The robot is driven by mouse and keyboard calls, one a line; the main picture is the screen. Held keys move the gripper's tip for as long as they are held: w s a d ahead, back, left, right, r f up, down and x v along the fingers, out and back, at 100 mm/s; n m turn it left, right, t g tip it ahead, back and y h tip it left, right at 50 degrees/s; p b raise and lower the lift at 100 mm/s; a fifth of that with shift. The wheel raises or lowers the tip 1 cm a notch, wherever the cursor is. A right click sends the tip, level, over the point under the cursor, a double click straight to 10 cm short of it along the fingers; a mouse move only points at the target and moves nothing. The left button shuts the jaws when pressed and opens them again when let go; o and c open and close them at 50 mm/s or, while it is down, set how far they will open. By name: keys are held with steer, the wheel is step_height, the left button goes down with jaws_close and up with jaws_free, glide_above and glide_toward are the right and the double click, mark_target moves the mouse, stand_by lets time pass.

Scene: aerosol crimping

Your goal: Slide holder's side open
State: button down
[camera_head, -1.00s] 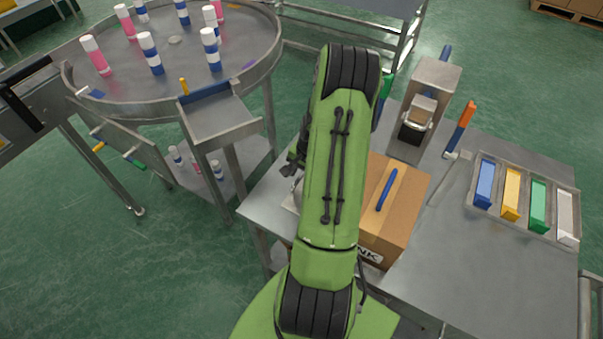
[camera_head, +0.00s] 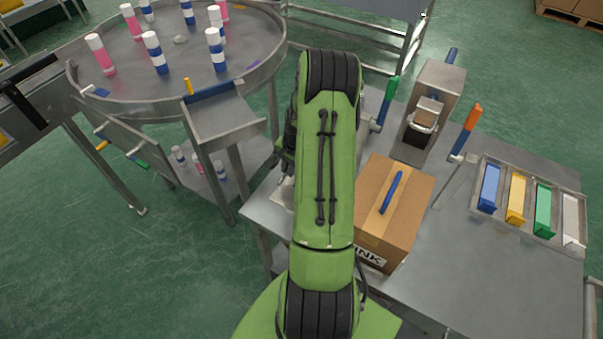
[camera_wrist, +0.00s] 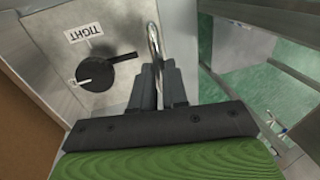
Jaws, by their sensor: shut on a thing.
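In the wrist view, my gripper (camera_wrist: 163,72) is shut on a curved metal handle (camera_wrist: 153,42). The fingers stand on either side of the bar. A grey metal plate (camera_wrist: 55,55) lies to the left of the fingers. It bears a white label reading TIGHT (camera_wrist: 86,30) and a black knob with a lever (camera_wrist: 108,72). I take this metal piece to be the holder; whether its side stands open cannot be told. In the head view, my green arm hides most of the holder and the fingertips.
A cardboard box (camera_head: 408,225) with a blue handle stands right of my arm. Behind it are a metal press (camera_head: 437,95) and levers with green (camera_head: 391,88) and orange (camera_head: 472,117) grips. A tray of coloured blocks (camera_head: 481,205) lies right. A round table (camera_head: 120,75) with cans stands left.

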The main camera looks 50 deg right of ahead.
steer(key=shift+w, duration=0.2)
steer(key=shift+a+r, duration=0.1)
steer(key=c, duration=1.1)
jaws_free()
steer(key=shift+w, duration=0.15)
steer(key=shift+c, duration=0.2)
steer(key=shift+r, duration=0.1)
steer(key=s+r+p, duration=0.2)
steer(key=s+r, duration=0.1)
steer(key=r, duration=1.2)
steer(key=shift+s, duration=0.15)
